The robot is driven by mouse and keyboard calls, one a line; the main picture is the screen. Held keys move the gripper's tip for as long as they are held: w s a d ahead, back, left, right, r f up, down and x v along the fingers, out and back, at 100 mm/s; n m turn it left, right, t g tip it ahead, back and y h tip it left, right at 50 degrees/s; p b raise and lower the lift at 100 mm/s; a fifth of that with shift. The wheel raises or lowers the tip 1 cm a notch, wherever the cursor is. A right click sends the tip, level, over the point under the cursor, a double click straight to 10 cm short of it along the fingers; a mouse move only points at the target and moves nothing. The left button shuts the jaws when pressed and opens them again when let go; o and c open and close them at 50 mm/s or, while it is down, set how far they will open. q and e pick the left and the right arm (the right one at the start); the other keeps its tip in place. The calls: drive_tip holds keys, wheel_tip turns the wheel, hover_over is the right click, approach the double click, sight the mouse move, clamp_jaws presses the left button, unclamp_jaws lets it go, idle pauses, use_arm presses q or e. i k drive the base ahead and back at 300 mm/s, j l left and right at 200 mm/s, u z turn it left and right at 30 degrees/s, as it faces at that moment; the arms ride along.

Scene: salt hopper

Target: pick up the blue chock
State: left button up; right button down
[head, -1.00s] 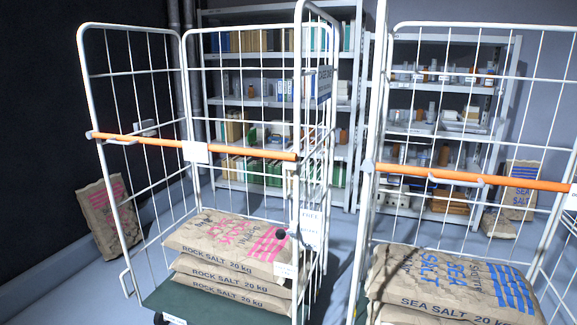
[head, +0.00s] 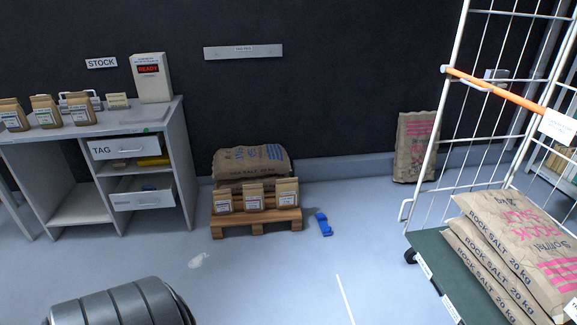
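The blue chock (head: 323,223) lies on the grey floor in the head view, just right of a low wooden pallet and apart from it. It is small and its exact shape is hard to make out. Nothing holds it. Neither of my grippers shows in the head view, so I cannot see whether they are open or shut.
The pallet (head: 257,228) carries a salt sack (head: 250,160) and small paper bags (head: 253,196). A desk (head: 165,130) with drawers stands left. A roll cage (head: 430,247) with rock salt sacks stands right. Another sack (head: 416,147) leans at the wall. Floor before the chock is clear.

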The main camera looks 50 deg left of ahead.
sight(320, 218)
drive_tip(key=u, duration=1.3)
